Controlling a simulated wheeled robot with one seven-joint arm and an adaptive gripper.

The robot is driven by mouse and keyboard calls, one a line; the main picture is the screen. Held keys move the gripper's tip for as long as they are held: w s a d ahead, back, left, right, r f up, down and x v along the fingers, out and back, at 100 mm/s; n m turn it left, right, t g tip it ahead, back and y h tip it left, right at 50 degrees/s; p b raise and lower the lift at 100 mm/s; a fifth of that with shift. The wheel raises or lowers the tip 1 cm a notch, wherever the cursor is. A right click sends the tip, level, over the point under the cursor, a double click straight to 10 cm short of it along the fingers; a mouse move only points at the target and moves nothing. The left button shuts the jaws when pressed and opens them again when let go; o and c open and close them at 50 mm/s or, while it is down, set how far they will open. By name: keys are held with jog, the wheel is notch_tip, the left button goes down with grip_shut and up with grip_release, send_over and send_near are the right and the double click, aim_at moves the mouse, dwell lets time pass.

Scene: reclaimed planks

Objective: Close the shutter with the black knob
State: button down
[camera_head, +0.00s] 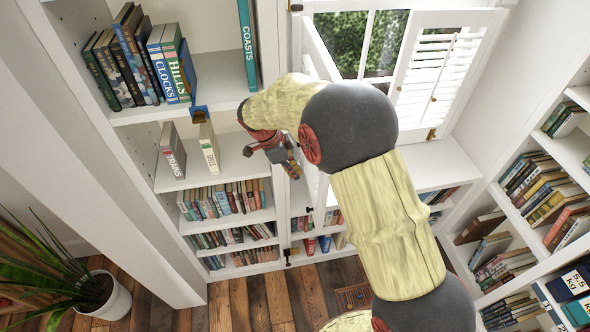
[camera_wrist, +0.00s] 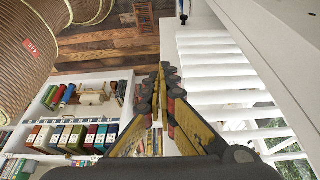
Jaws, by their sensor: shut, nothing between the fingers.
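A white louvred shutter (camera_head: 440,72) stands at the right of the window in the head view. Another white shutter panel (camera_head: 318,55) at the window's left is seen nearly edge-on, partly hidden by my arm. White slats of a shutter (camera_wrist: 222,82) fill the right of the wrist view. A small dark piece with blue (camera_wrist: 183,12) shows at the top there; I cannot tell if it is the black knob. My gripper (camera_head: 292,168) is shut and empty, left of the edge-on panel. In the wrist view its fingertips (camera_wrist: 163,70) are beside the slats; contact cannot be told.
White bookshelves (camera_head: 226,92) with books stand at the left. More bookshelves (camera_head: 572,100) line the right. A window (camera_head: 362,40) is at the back. A potted plant (camera_head: 108,296) stands at the lower left.

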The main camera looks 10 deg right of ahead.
jog(key=d+f+p, duration=0.1)
jog(key=d+f, duration=0.5)
jog(key=shift+d, duration=0.2)
jog(key=shift+s, duration=0.1)
